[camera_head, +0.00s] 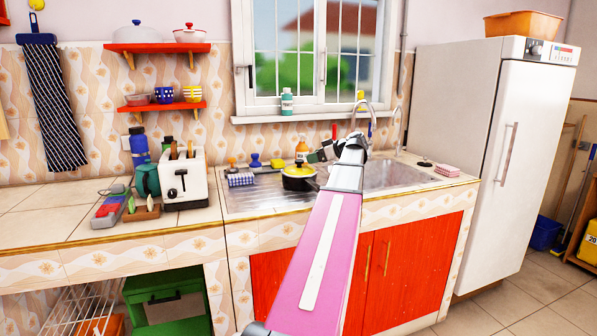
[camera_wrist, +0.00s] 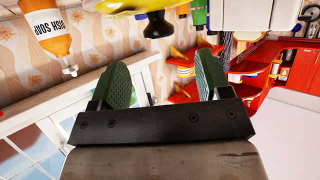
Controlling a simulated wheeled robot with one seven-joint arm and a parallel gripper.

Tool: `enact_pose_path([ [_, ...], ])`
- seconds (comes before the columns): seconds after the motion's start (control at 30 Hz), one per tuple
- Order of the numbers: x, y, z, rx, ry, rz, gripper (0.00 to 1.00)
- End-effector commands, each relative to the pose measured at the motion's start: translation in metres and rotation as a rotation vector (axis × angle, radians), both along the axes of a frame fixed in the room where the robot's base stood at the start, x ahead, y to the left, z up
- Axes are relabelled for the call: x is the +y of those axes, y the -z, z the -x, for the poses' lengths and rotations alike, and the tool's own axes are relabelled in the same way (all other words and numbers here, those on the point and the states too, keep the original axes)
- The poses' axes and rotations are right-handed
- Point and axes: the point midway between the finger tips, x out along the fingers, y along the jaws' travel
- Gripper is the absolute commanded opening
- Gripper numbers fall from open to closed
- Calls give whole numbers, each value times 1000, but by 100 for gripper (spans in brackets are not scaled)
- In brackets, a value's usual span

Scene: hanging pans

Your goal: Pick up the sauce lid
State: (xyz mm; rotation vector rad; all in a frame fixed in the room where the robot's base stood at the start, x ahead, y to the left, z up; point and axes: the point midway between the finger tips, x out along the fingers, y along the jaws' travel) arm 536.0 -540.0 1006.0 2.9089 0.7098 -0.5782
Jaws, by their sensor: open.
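The sauce lid (camera_head: 297,171) is yellow and sits on a small dark pot (camera_head: 298,184) at the sink. In the wrist view, part of the yellow lid (camera_wrist: 128,5) shows at the top edge, with its black knob (camera_wrist: 158,25) pointing down in that picture. My gripper (camera_wrist: 163,70) is open and empty, its two green-padded fingers apart. The knob lies beyond the fingertips, roughly in line with the gap and apart from them. In the head view, my gripper (camera_head: 321,155) is small, just to the upper right of the lid. Much of the lid is cut off in the wrist view.
An orange dish soap bottle (camera_head: 302,148) stands behind the pot and also shows in the wrist view (camera_wrist: 52,34). A white toaster (camera_head: 184,181) stands to the left, and a faucet (camera_head: 372,127) rises behind the sink. The sink basin (camera_head: 400,177) looks clear.

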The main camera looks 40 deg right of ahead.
Motion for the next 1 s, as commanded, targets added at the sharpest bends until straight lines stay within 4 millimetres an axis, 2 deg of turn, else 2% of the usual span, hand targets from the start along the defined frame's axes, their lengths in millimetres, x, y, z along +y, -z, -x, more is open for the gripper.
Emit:
enact_pose_path([
  [0.27,8,9,-17,0,0,0,71],
  [0.57,23,26,-48,0,-1,0,71],
  [0.8,25,28,-51,1,1,1,71],
  [0.83,25,28,-51,0,1,0,68],
  [0.87,25,28,-51,0,1,0,58],
  [1.0,25,28,-51,0,1,0,12],
])
